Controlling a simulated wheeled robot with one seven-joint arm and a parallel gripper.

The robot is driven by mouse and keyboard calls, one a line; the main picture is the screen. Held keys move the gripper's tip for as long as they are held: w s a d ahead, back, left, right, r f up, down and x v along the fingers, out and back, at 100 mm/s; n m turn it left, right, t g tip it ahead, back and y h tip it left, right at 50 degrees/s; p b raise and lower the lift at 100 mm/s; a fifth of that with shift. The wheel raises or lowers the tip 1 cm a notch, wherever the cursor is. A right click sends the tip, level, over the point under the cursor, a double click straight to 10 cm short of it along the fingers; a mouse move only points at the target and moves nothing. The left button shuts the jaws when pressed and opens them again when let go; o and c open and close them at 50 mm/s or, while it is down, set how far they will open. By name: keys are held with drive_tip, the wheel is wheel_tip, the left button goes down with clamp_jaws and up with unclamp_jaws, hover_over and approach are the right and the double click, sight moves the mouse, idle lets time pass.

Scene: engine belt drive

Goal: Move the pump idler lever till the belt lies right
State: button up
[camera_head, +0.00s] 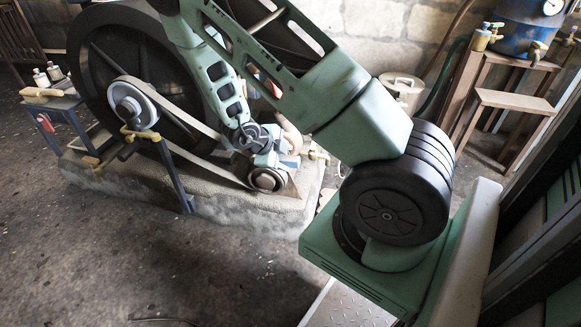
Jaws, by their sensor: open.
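A flat belt (188,119) runs slantwise from the upper pulley (133,104), in front of the large dark flywheel (110,60), down to a small lower pulley (267,179). My gripper (270,160) is at the end of my green arm, just above and close behind the lower pulley as seen here. It is open; its fingertips are small and partly lost among the machine parts, so contact is unclear. The pump idler lever cannot be told with certainty, since my wrist covers much of that area. A brass-coloured fitting (140,134) sits below the upper pulley.
The machine stands on a rough stone plinth (240,218). A blue-legged stand (178,175) rises in front of it. A small table (52,104) with bottles and a brush is at left. A wooden stand (515,100) with a blue tank is at right. The front-left floor is clear.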

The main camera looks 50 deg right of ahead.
sight(291, 160)
drive_tip(key=b+x, duration=0.1)
drive_tip(key=x, duration=0.3)
drive_tip(key=shift+b, duration=0.3)
drive_tip(key=shift+d, duration=0.1)
clamp_jaws()
drive_tip(key=r+p, duration=0.1)
drive_tip(key=p, duration=0.3)
drive_tip(key=shift+w+r, duration=0.15)
drive_tip(key=shift+r, duration=0.05)
drive_tip(key=p, duration=0.2)
drive_tip(key=r+g+p, duration=0.1)
drive_tip(key=p, duration=0.2)
drive_tip(key=shift+w+h, duration=0.25)
drive_tip(key=shift+h, duration=0.15)
drive_tip(key=shift+w+r+n+g+p, duration=0.1)
drive_tip(key=shift+n+g+p, duration=0.25)
drive_tip(key=shift+p, duration=0.55)
